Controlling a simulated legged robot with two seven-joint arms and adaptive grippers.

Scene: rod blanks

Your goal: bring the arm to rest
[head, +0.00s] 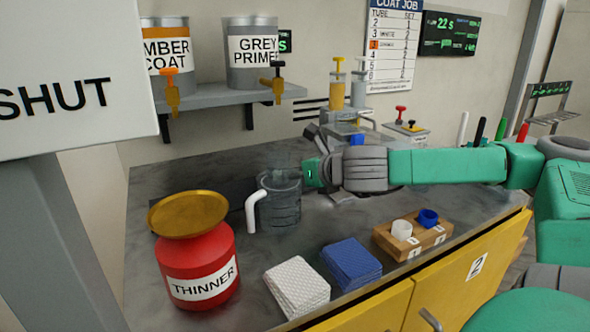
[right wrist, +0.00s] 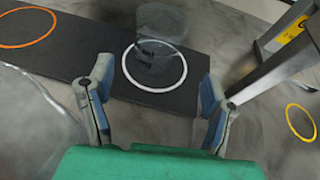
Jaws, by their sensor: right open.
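My right arm (head: 445,166) reaches in from the right in the head view, low over the grey worktop (head: 190,170). In the right wrist view my right gripper (right wrist: 155,92) is open, its two grey-blue fingers spread wide with nothing between the tips. Ahead of the fingers a dark see-through cup (right wrist: 156,60) stands inside a white ring (right wrist: 128,72) on a black mat (right wrist: 75,50). In the head view the gripper's green end lies close to a grey jug (head: 283,205) with a white handle; its fingers are hard to make out there. My left gripper is not in view.
A red thinner can (head: 200,265) with a brass dish (head: 188,212) stands at the left. White pads (head: 297,287), blue pads (head: 351,262) and a wooden block (head: 412,240) with two caps line the front. A metal stand (right wrist: 275,55) is right of the cup.

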